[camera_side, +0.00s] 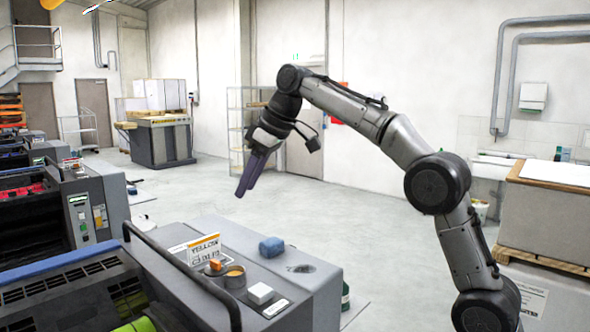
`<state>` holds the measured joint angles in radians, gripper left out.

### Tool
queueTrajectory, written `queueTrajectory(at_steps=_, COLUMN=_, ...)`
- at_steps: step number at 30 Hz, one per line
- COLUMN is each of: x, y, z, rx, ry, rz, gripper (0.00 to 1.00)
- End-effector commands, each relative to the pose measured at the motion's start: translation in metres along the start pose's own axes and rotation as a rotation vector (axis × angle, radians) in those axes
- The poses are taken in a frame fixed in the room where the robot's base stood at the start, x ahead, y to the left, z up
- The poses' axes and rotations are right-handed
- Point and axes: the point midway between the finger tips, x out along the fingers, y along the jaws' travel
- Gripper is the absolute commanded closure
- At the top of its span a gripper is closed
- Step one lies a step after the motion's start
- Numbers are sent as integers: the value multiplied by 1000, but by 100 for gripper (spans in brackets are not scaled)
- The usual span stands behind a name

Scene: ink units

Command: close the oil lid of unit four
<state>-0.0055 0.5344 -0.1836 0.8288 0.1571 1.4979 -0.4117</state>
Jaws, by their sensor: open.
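The nearest ink unit (305,265) has a grey top with a card (204,248) reading "YELLOW" on it. In front of the card is a round opening (235,271) with an amber inside. A small orange piece (215,265) stands at its left edge; it looks like a raised lid, but it is too small to be sure. No unit number is readable. My gripper (243,192) points down in the air above and behind the unit's top, well apart from the opening. Its purple fingers are open with nothing between them, and they partly overlap in this view.
A blue cloth-like lump (271,247) and a white block (260,293) lie near the opening. A dark curved rail (190,275) runs along the unit's left side. More units (85,200) stand at the left. The air around my gripper is clear.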

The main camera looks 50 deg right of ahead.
Motion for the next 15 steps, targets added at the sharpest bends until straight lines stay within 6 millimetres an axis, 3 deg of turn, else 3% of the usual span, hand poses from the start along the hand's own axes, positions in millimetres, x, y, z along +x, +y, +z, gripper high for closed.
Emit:
queueTrajectory(at_steps=6, x=-36, y=-12, z=18, rx=3, ry=17, rz=15, gripper=55)
queueTrajectory(at_steps=15, x=-74, y=-28, z=50, rx=20, ry=33, rz=35, gripper=55)
